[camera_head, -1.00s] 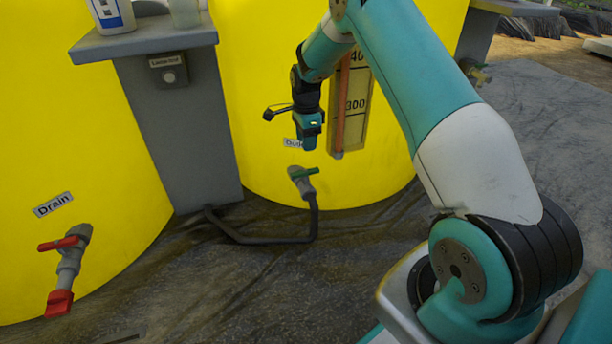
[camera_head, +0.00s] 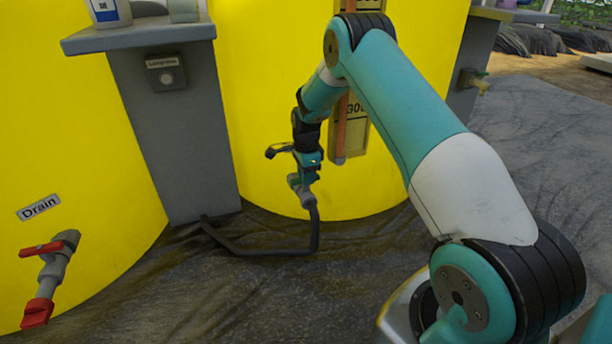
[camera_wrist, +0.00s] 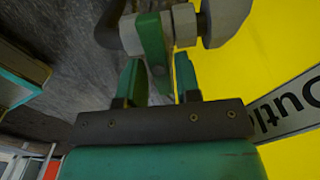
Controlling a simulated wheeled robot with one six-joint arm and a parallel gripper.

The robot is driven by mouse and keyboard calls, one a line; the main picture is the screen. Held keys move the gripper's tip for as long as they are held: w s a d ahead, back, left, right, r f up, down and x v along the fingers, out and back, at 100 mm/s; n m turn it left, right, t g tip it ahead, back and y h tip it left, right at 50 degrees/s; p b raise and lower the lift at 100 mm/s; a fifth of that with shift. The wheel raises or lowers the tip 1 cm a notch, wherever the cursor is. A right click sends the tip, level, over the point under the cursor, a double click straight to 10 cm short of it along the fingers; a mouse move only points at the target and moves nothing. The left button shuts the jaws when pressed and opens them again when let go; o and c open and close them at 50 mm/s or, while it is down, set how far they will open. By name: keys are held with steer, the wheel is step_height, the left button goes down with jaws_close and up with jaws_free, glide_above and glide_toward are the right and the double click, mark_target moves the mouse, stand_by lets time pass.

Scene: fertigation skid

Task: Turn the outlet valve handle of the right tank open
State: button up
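The right tank (camera_head: 262,120) is yellow, with its grey outlet valve (camera_head: 306,196) low on the front. The green valve handle is hidden behind my gripper (camera_head: 305,176) in the head view. In the wrist view the green handle (camera_wrist: 152,45) crosses the grey valve body (camera_wrist: 186,25), and its end reaches between the two green fingers of my gripper (camera_wrist: 159,65). The fingers are open, with a visible gap on the right side of the handle. I cannot tell whether the left finger touches it. The outlet label (camera_wrist: 290,108) is partly cut off.
A black hose (camera_head: 265,251) runs from the outlet valve along the floor. A grey pedestal (camera_head: 180,150) stands left of the tank. The left tank has a red-handled drain valve (camera_head: 50,270). A level gauge (camera_head: 356,120) is on the right tank, just right of my wrist.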

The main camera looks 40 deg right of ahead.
jaws_close()
steer(key=shift+r+n+p, duration=0.15)
steer(key=shift+n+p, duration=0.15)
steer(key=shift+p, duration=0.25)
steer(key=n+p, duration=0.1)
steer(key=p, duration=0.1)
steer(key=shift+r+n+p, duration=0.15)
steer(key=shift+n+p, duration=0.15)
steer(key=shift+p, duration=0.1)
steer(key=n+p, duration=0.4)
steer(key=shift+w, duration=0.1)
steer(key=n+p, duration=0.3)
steer(key=n, duration=0.3)
steer(key=shift+w, duration=0.1)
steer(key=n, duration=0.2)
steer(key=n+p, duration=0.2)
steer(key=n, duration=0.1)
steer(key=shift+a+f+n, duration=0.1)
steer(key=shift+f+n, duration=0.15)
steer(key=shift+n, duration=0.05)
